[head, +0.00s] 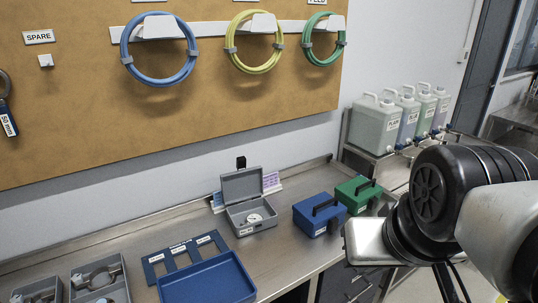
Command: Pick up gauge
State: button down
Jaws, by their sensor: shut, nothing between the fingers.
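A small round white-faced object that looks like the gauge (254,218) lies inside an open grey case (243,188) on the metal bench. The case lid stands up at the back, and a label is on its front. The face of the gauge is too small to read. My arm fills the right side of the head view, well to the right of the case. My gripper does not show in this view.
A blue box (303,217) and a green box (345,192) with black handles stand right of the case. A blue tray (240,272) and grey bins (121,272) are in front. Hoses hang on the board above; labelled canisters (366,128) stand behind my arm.

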aim_at(252, 217)
jog(key=i+l+u, duration=0.75)
jog(key=k+l, duration=0.1)
